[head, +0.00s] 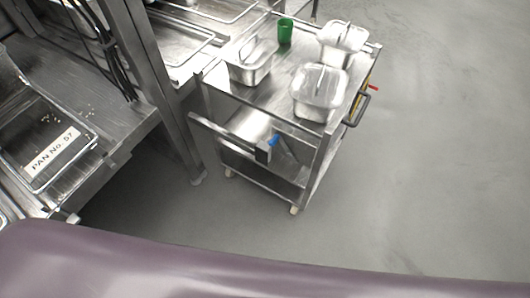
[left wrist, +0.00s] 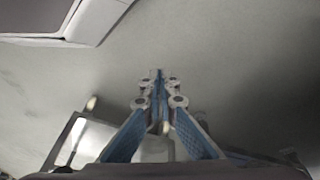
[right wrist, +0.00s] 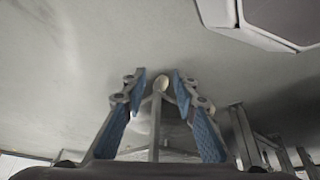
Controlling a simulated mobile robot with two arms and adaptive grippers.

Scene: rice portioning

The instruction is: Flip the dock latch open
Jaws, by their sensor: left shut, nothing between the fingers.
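The dock latch looks to be the small blue lever (head: 273,141) on a dark block (head: 263,153) at the end of a metal bar (head: 222,133), beside the lower part of the steel cart (head: 318,152). Whether it is open or closed is too small to tell. Neither gripper shows in the head view. My left gripper (left wrist: 157,76) is shut and empty in the left wrist view. My right gripper (right wrist: 158,80) is open in the right wrist view; a metal leg with a pale foot shows between its fingers, seemingly farther off. The latch is not visible in either wrist view.
A steel counter with a pan labelled "PAN No 57" (head: 54,149) stands left. Grey floor (head: 440,160) is clear at right.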

